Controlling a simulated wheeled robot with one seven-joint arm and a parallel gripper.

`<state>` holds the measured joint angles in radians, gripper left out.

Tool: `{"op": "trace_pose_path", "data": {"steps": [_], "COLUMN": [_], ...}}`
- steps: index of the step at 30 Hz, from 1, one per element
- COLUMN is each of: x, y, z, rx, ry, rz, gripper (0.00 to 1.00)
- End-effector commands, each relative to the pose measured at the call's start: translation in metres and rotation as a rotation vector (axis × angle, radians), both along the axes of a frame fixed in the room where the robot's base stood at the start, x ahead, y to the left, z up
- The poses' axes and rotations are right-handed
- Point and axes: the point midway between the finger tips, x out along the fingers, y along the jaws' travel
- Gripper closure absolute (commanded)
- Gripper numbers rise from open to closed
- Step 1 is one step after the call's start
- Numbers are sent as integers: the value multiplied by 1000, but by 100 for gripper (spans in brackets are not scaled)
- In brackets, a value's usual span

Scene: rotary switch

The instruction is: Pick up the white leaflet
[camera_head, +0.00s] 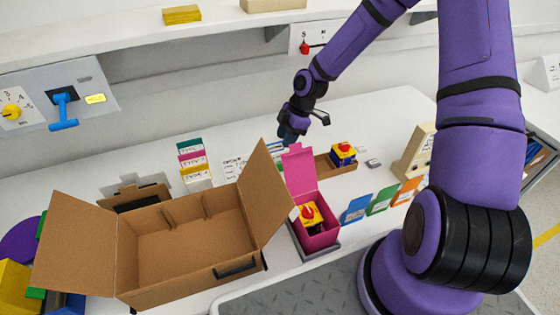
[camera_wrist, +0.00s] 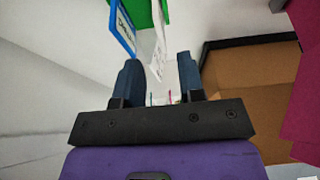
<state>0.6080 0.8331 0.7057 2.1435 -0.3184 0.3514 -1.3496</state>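My gripper (camera_wrist: 158,75) is open, with its two dark blue fingers apart. In the wrist view a white leaflet (camera_wrist: 153,45) stands edge-on just beyond and between the fingertips; I cannot tell whether it reaches between them, and no finger is visibly closed on it. A blue-edged leaflet (camera_wrist: 122,30) with print and a green one (camera_wrist: 155,10) are close beside it. In the head view my gripper (camera_head: 289,137) is low over the back of the table, behind the pink box; printed white sheets (camera_head: 234,168) show to its left, and the spot below it is partly hidden.
An open cardboard box (camera_head: 180,250) and a pink box (camera_head: 316,238) holding a red-and-yellow switch stand in front. A second switch (camera_head: 343,154) sits in a brown tray (camera_head: 325,169) to the right. Coloured cards (camera_head: 381,200) stand at right front. A shelf (camera_head: 130,45) runs above.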

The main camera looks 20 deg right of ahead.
Motion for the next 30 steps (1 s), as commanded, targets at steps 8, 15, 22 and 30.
{"op": "trace_pose_path", "data": {"steps": [8, 15, 22, 30], "x": [0, -2, -2, -2], "y": [6, 12, 21, 21], "z": [-18, -43, -66, -66], "rx": [-1, -1, -1, -1], "ry": [1, 2, 1, 0], "rz": [-2, 0, -1, -2], "gripper": [64, 64, 64, 80]}}
